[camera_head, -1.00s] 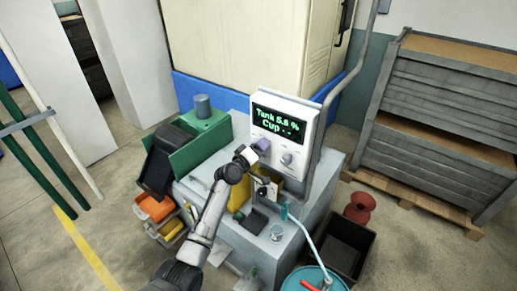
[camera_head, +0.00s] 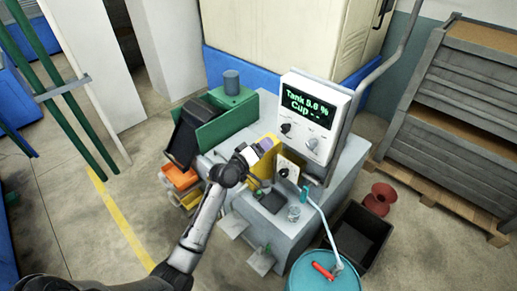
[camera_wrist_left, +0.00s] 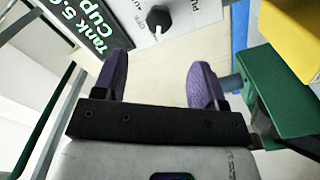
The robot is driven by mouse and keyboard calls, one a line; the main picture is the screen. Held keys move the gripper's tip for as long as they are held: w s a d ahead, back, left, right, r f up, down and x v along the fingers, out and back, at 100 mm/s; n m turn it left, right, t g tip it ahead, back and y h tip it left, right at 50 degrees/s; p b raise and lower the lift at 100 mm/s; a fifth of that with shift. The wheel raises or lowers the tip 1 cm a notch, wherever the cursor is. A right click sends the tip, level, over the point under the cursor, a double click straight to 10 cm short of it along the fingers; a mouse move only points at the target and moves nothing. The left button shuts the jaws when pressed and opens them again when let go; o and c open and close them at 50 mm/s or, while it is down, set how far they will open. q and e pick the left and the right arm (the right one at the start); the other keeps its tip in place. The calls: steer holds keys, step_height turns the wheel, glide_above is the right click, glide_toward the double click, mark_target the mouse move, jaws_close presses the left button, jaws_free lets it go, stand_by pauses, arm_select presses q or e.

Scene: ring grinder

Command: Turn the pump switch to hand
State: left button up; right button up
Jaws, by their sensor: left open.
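The white control box (camera_head: 316,112) has a green-on-black display, a black knob (camera_head: 285,128) at its lower left and a grey knob (camera_head: 312,143) at its lower right. In the left wrist view the black knob (camera_wrist_left: 158,18) shows at the top, with "PU" and part of "AUTO" printed near it; the full labels are cut off. Its setting is hard to read. My left gripper (camera_head: 265,146) is open and empty, left of and below the black knob, apart from it. Its purple fingers (camera_wrist_left: 158,82) are spread in the wrist view. My right gripper is not in view.
A lower panel with a knob (camera_head: 284,172) stands under the control box, near my gripper. A green machine part (camera_head: 228,120) is left on the grey bench. A blue drum (camera_head: 325,275), black bin (camera_head: 360,232) and red spool (camera_head: 380,198) stand right on the floor.

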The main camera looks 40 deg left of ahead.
arm_select(q)
steer(key=shift+s, duration=0.85)
steer(key=s+d+f+m+g, duration=0.5)
steer(key=s+d+m+g, duration=0.15)
steer(key=s+d, duration=0.45)
steer(key=s+d+f+m+g, duration=0.45)
steer(key=s+d+m, duration=0.3)
steer(key=s, duration=0.55)
steer(key=s+d+f+g, duration=0.35)
steer(key=s+f, duration=0.35)
steer(key=s, duration=0.6)
step_height(320, 180, up, 24)
steer(key=w+p, duration=0.1)
steer(key=p, duration=2.3)
steer(key=shift+a+n+h, duration=0.2)
steer(key=shift+n+h, duration=0.1)
steer(key=shift+h, duration=0.1)
